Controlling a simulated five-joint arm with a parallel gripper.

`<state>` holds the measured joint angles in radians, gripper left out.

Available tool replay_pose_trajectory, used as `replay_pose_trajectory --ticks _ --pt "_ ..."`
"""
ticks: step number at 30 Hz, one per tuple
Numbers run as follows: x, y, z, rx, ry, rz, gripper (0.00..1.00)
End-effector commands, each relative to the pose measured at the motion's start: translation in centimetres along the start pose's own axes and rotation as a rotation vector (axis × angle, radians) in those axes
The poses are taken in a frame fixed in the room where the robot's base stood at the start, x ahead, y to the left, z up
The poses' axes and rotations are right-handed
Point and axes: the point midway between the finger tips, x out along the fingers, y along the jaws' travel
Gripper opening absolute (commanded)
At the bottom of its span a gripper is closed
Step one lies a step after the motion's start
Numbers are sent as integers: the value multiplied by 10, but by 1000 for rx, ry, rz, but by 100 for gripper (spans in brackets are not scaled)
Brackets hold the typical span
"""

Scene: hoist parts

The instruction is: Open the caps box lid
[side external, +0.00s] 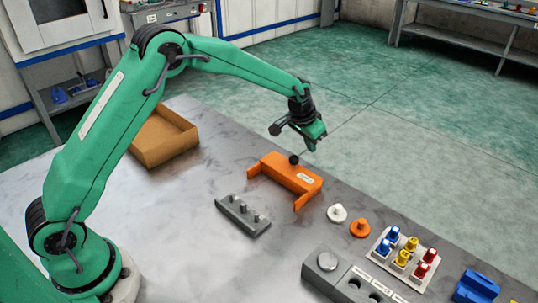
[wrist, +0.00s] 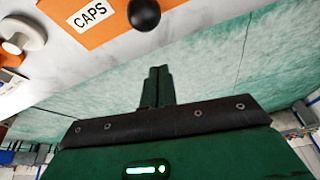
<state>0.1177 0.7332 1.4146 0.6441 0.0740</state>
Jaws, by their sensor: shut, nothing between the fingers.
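The orange caps box (side external: 280,172) stands on the grey table near its far edge, with a short orange wall reaching forward at each end. A black ball knob (side external: 294,159) sits at its top back edge. In the wrist view, part of the orange surface (wrist: 62,15) shows with a "CAPS" label, and the black knob (wrist: 144,14) is at the top edge. I cannot tell how the lid sits. My gripper (side external: 313,143) is above and slightly right of the knob, apart from it. Its fingers (wrist: 158,75) are together and empty.
A grey pegged block (side external: 243,215) lies in front of the box. A white cap (side external: 337,213) and an orange cap (side external: 360,228) lie to its right, then a tray of coloured parts (side external: 395,268). An open cardboard box (side external: 165,137) is at left.

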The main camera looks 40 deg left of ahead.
Motion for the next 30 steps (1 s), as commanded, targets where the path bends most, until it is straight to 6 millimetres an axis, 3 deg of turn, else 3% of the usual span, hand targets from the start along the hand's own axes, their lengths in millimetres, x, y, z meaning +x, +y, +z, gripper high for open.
replay_pose_trajectory --ticks 14,30 --pt "-7 -1 31 -1 1 -2 0" --pt "-8 0 36 0 2 -2 0"
